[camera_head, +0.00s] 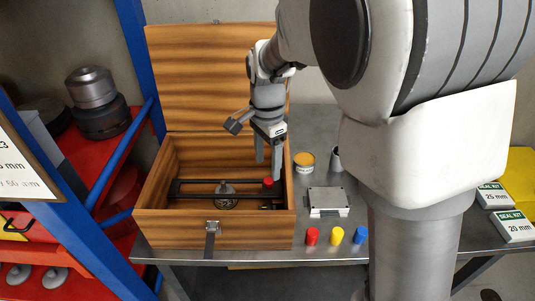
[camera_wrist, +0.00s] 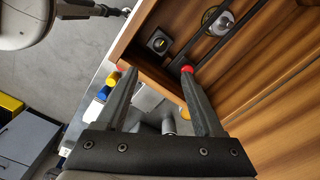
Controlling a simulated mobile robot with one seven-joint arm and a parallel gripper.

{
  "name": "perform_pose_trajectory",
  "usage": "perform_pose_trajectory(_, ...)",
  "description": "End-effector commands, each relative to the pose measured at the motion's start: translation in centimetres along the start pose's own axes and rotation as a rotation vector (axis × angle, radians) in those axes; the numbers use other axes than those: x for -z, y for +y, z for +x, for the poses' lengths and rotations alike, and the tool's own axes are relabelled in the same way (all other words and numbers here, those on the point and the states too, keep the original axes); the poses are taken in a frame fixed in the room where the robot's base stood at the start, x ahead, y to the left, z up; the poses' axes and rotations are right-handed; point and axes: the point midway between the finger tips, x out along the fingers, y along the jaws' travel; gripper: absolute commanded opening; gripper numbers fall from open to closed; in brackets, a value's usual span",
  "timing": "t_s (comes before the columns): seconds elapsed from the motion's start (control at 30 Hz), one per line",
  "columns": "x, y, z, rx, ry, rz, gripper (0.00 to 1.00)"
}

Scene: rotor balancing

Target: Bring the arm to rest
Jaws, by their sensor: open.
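My gripper (camera_head: 268,167) hangs fingers-down over the right part of an open wooden box (camera_head: 180,228). Its two fingers stand apart with nothing between them, and they also show in the wrist view (camera_wrist: 155,77). A red knob (camera_head: 268,182) on a dark bar (camera_head: 195,196) inside the box lies just below the fingertips in the head view. In the wrist view the red knob (camera_wrist: 187,69) shows at the tip of the right-hand finger; whether they touch I cannot tell. A round metal part (camera_head: 226,189) sits at the bar's middle.
The box lid (camera_head: 215,75) stands open behind my gripper. Right of the box on the grey table (camera_head: 312,258) are a yellow-topped tin (camera_head: 304,162), a metal plate (camera_head: 328,201) and red (camera_head: 312,236), yellow (camera_head: 337,236) and blue (camera_head: 360,235) caps. A blue-framed shelf (camera_head: 140,60) stands left.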

Motion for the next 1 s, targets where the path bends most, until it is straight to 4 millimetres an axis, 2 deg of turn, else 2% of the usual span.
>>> perform_pose_trajectory(0.2, 0.0, 0.0, -1.5, 0.001, 0.001, 0.0, 0.69)
perform_pose_trajectory(0.73, 0.1, 0.4, -1.9, 0.009, -0.002, -0.014, 0.69)
perform_pose_trajectory(0.87, 0.7, 2.1, -3.6, 0.052, -0.01, -0.084, 0.69)
perform_pose_trajectory(1.0, 1.4, 5.4, -6.3, 0.128, -0.001, -0.228, 0.69)
